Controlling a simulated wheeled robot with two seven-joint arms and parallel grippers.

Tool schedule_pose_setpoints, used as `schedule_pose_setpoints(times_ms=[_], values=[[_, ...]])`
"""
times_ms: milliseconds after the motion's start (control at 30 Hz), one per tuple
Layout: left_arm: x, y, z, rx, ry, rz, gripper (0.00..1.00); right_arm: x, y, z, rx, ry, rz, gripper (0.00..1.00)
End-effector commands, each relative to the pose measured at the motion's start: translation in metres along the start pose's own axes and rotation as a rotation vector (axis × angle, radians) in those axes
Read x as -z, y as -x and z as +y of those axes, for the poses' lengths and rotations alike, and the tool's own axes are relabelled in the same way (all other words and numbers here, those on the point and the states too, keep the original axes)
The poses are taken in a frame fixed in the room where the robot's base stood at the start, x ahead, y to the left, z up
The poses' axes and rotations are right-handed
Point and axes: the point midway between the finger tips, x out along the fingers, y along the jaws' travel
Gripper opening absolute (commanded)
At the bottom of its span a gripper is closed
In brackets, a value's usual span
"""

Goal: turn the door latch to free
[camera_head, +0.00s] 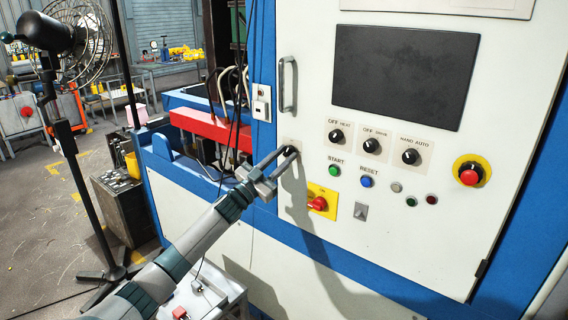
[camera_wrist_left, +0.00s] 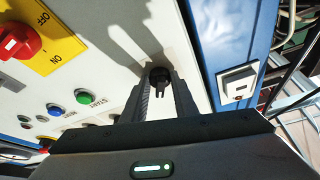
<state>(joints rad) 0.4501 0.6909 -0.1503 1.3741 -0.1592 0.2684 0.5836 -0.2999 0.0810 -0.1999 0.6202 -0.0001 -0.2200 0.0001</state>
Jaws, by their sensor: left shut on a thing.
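The door latch (camera_head: 291,150) is a small black knob on the left edge of the white cabinet door, below the door's bar handle. It is mostly hidden behind my fingers in the head view. In the left wrist view the black latch (camera_wrist_left: 160,77) sits between my two fingertips, its narrow grip pointing down the picture toward my palm. My left gripper (camera_head: 283,157) reaches up to the door from the lower left and is shut on the latch. It also shows in the left wrist view (camera_wrist_left: 163,95). My right gripper is in neither view.
The white door (camera_head: 440,205) carries a dark screen (camera_head: 405,75), selector knobs, small buttons and a red emergency stop (camera_head: 470,174). A red switch on a yellow plate (camera_head: 318,202) sits close below my fingers. A fan (camera_head: 70,45) stands at left.

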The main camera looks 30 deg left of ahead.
Motion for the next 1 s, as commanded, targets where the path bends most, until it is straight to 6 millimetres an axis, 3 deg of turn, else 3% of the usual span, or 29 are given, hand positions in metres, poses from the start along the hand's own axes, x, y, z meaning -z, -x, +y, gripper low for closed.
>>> schedule_pose_setpoints(times_ms=[433,1000], values=[[0.000,0.000,-0.005,-0.164,-0.396,-0.002,0.04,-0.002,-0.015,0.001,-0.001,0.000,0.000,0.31],[0.005,-0.002,-0.009,-0.356,-0.857,-0.001,0.04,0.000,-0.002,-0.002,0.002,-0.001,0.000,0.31]])
